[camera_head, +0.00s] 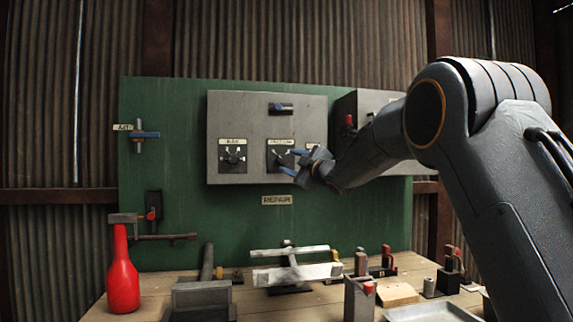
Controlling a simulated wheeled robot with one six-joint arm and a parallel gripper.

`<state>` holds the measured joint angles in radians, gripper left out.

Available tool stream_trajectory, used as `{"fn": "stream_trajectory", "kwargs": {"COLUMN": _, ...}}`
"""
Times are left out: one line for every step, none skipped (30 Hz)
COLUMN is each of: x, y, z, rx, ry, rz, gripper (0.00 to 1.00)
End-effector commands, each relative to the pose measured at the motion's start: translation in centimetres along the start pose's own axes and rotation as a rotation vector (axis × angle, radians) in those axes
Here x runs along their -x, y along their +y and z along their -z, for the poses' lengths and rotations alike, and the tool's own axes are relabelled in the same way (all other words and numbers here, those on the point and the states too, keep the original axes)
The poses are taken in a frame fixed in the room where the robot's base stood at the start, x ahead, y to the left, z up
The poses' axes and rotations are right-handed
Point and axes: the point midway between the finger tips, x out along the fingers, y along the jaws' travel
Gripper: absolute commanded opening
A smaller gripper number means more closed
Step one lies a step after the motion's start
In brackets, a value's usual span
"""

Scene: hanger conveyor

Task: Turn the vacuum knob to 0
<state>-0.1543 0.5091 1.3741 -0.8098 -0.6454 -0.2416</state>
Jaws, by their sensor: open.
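The vacuum knob (281,157) sits on a dark dial plate under a small label on the grey control box. The label is too small to read surely, and the knob's pointer setting cannot be told. My gripper (290,161) is open, its blue-tipped fingers at the right side of this dial. One finger is near the upper right of the plate and the other overlaps its lower right. Whether a finger touches the knob cannot be told. A second dial (233,159) with a similar black knob is on the left of the same box.
My arm fills the right side and hides part of a second grey box (361,106). A blue-handled valve (145,135) is on the green board at left. A red bottle (122,277) and several tools and fixtures crowd the wooden bench (148,303).

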Motion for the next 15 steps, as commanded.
{"fn": "stream_trajectory", "kwargs": {"x": 0.9, "y": 0.0, "z": -0.1, "rx": -0.001, "ry": -0.001, "rz": -0.001, "gripper": 0.45}}
{"fn": "stream_trajectory", "kwargs": {"x": 1.3, "y": 0.0, "z": -0.1, "rx": -0.001, "ry": -0.001, "rz": -0.001, "gripper": 0.45}}
{"fn": "stream_trajectory", "kwargs": {"x": 1.8, "y": 0.0, "z": -0.1, "rx": 0.0, "ry": 0.0, "rz": -0.001, "gripper": 0.45}}
{"fn": "stream_trajectory", "kwargs": {"x": 2.1, "y": -0.1, "z": -0.1, "rx": 0.0, "ry": 0.0, "rz": 0.0, "gripper": 0.45}}
{"fn": "stream_trajectory", "kwargs": {"x": 2.5, "y": 0.0, "z": 0.0, "rx": 0.0, "ry": 0.0, "rz": -0.001, "gripper": 0.45}}
{"fn": "stream_trajectory", "kwargs": {"x": 2.8, "y": -0.1, "z": 0.0, "rx": 0.0, "ry": -0.001, "rz": 0.0, "gripper": 0.45}}
{"fn": "stream_trajectory", "kwargs": {"x": 3.0, "y": -0.1, "z": -0.1, "rx": 0.0, "ry": -0.001, "rz": 0.0, "gripper": 0.45}}
{"fn": "stream_trajectory", "kwargs": {"x": 3.2, "y": -0.1, "z": 0.0, "rx": 0.0, "ry": 0.0, "rz": 0.0, "gripper": 0.45}}
{"fn": "stream_trajectory", "kwargs": {"x": 3.4, "y": -0.1, "z": 0.0, "rx": 0.0, "ry": 0.0, "rz": 0.0, "gripper": 0.45}}
{"fn": "stream_trajectory", "kwargs": {"x": 3.5, "y": -0.1, "z": 0.0, "rx": 0.0, "ry": 0.0, "rz": 0.0, "gripper": 0.45}}
{"fn": "stream_trajectory", "kwargs": {"x": 3.6, "y": -0.1, "z": 0.0, "rx": 0.0, "ry": 0.0, "rz": 0.0, "gripper": 0.45}}
{"fn": "stream_trajectory", "kwargs": {"x": 3.7, "y": -0.1, "z": 0.0, "rx": 0.0, "ry": 0.0, "rz": 0.0, "gripper": 0.45}}
{"fn": "stream_trajectory", "kwargs": {"x": 3.7, "y": -0.1, "z": 0.0, "rx": 0.0, "ry": 0.0, "rz": 0.0, "gripper": 0.45}}
{"fn": "stream_trajectory", "kwargs": {"x": 3.7, "y": -0.1, "z": 0.0, "rx": 0.0, "ry": 0.0, "rz": 0.0, "gripper": 0.45}}
{"fn": "stream_trajectory", "kwargs": {"x": 3.7, "y": -0.1, "z": 0.0, "rx": 0.0, "ry": 0.0, "rz": 0.0, "gripper": 0.45}}
